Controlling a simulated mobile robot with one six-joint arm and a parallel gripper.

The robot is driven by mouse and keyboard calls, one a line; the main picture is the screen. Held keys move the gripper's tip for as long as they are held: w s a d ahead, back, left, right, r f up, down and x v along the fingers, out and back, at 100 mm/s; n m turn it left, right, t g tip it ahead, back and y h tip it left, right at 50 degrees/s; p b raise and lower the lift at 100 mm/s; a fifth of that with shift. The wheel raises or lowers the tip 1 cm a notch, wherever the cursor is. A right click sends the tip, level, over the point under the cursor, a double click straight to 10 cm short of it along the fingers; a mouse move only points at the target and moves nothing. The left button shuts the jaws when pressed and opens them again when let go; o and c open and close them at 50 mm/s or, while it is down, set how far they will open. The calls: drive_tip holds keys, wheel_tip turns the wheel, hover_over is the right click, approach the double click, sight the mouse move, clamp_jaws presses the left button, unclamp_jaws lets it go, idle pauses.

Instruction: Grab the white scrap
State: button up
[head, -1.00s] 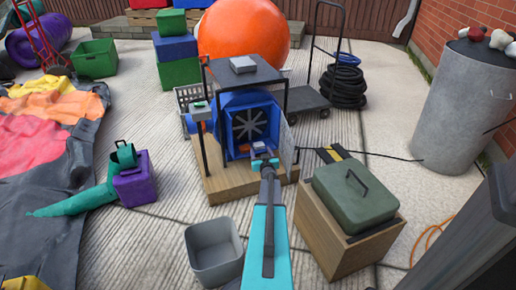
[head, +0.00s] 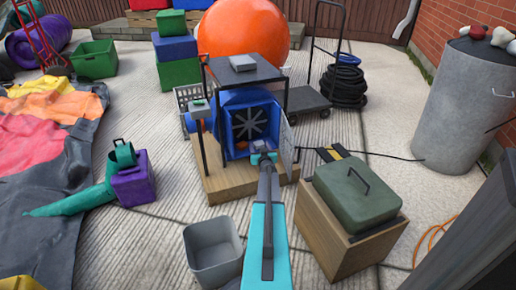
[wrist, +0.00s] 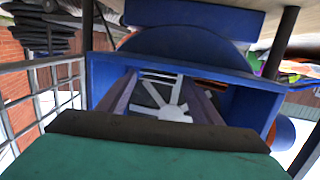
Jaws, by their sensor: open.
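The blue blower housing (head: 243,97) stands on a wooden base under a dark frame, its square opening facing my arm. A grey star-shaped fan or guard (head: 250,122) shows inside it. My gripper (head: 263,157) is at the lower front of this opening. In the wrist view the two dark fingers of my gripper (wrist: 160,84) are spread apart, pointing into the blue opening (wrist: 98,75). A pale white piece (wrist: 173,112) shows between them, against the star's spokes; I cannot tell whether it is the white scrap or part of the star. Nothing is visibly held.
A wire-mesh panel (wrist: 55,90) stands close beside the opening. The dark frame's posts (head: 285,95) rise around the blower. A green case (head: 355,190) on a wooden box is at right, a grey bin (head: 212,250) at front left, a purple box (head: 133,185) farther left.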

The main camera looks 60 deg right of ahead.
drive_tip(key=shift+w+d, duration=0.1)
idle(0.5)
drive_tip(key=c, duration=0.9)
